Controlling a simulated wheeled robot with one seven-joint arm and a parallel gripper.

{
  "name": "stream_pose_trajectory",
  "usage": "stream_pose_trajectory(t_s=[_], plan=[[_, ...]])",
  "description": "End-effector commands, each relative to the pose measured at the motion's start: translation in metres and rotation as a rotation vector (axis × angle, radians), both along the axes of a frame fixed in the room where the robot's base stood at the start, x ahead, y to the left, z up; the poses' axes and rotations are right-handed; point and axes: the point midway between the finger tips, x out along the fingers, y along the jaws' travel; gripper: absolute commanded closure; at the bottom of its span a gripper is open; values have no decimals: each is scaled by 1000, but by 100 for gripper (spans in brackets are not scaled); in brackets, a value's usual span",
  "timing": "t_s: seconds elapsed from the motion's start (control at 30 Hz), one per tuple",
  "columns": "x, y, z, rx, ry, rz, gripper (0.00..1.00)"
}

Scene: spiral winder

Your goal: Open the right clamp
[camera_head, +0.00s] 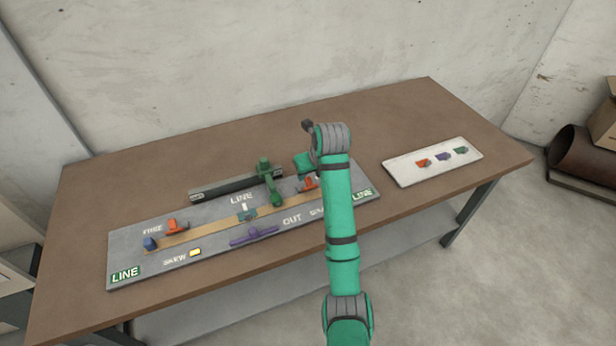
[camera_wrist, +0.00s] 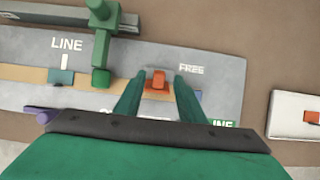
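The right clamp (camera_wrist: 157,80) is a small red-orange piece on the grey board, close to a FREE label in the wrist view. In the head view the right clamp (camera_head: 309,184) is partly hidden by my arm. My gripper (camera_wrist: 160,76) is open, with its two green fingers apart on either side of the right clamp. Whether a finger touches it I cannot tell. In the head view my gripper (camera_head: 305,171) is mostly hidden by my wrist. The left clamp (camera_head: 176,227) is a similar red piece near the other FREE label.
A green post and arm (camera_head: 268,180) stands close left of my gripper, by a dark rail (camera_head: 222,187). A tan strip (camera_head: 205,230) runs along the board (camera_head: 125,255). A purple lever (camera_head: 254,235) lies in front. A white plate (camera_head: 402,172) with small coloured pieces lies right.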

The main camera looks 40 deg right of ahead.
Motion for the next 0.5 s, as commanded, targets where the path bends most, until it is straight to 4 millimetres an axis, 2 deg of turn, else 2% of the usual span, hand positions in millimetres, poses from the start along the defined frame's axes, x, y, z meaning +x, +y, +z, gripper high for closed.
stream_pose_trajectory(t_s=[0.03,0.2,0.5], plan=[[-4,0,10,-2,-2,-2,64],[-15,4,32,-1,-2,-1,64],[-22,7,44,0,0,-1,64]])
